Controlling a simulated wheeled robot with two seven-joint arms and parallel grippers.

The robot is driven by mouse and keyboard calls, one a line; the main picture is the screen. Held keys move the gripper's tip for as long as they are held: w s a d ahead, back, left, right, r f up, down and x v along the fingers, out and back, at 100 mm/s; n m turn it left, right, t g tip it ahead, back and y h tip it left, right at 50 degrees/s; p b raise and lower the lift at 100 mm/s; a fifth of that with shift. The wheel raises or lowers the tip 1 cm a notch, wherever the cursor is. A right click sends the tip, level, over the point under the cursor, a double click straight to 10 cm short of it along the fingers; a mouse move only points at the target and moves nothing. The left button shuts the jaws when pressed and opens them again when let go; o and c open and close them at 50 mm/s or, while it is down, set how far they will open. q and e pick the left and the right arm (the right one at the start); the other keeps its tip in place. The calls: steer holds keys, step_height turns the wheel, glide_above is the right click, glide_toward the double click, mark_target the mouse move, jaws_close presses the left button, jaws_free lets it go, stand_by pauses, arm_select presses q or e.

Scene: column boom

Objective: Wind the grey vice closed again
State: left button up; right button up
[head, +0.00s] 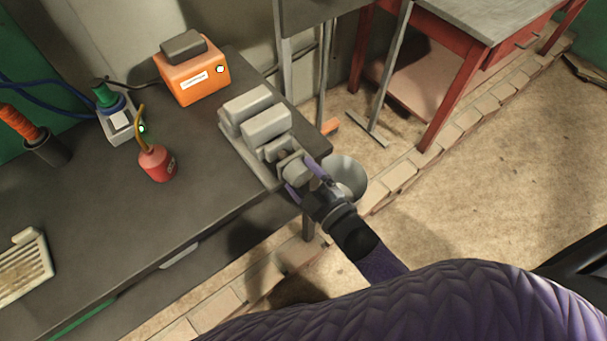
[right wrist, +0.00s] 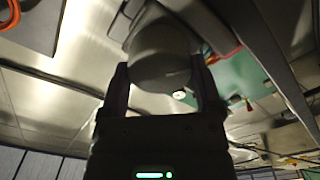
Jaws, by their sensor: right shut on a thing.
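The grey vice (head: 266,124) sits on the near right corner of the dark workbench (head: 195,195). Its two blocky jaws stand close together with a narrow dark line between them; I cannot tell if they touch. My right gripper (head: 305,180) is at the vice's front end, shut on its grey handle (head: 291,167). In the right wrist view, the rounded grey handle (right wrist: 160,58) sits between the two dark fingers of the right gripper (right wrist: 164,90). The fingers partly hide the handle in the head view. My left gripper is not in view.
A grey bucket (head: 350,172) is on the floor beside the gripper. A red-legged table (head: 443,100) stands back right.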

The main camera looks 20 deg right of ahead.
steer(key=m, duration=0.4)
steer(key=shift+m+p, duration=0.3)
steer(key=shift+p, duration=0.05)
steer(key=m, duration=0.4)
steer(key=shift+d+m, duration=0.15)
steer(key=shift+m, duration=0.15)
steer(key=m, duration=0.3)
steer(key=shift+m, duration=0.3)
steer(key=m, duration=0.4)
steer(key=shift+m, duration=0.3)
steer(key=m, duration=0.3)
steer(key=shift+d+f+m+b, duration=0.1)
steer(key=shift+f+m+b, duration=0.05)
steer(key=shift+m+b, duration=0.2)
steer(key=m+b, duration=0.1)
steer(key=m, duration=0.3)
steer(key=shift+m+b, duration=0.4)
steer(key=shift+m, duration=1.75)
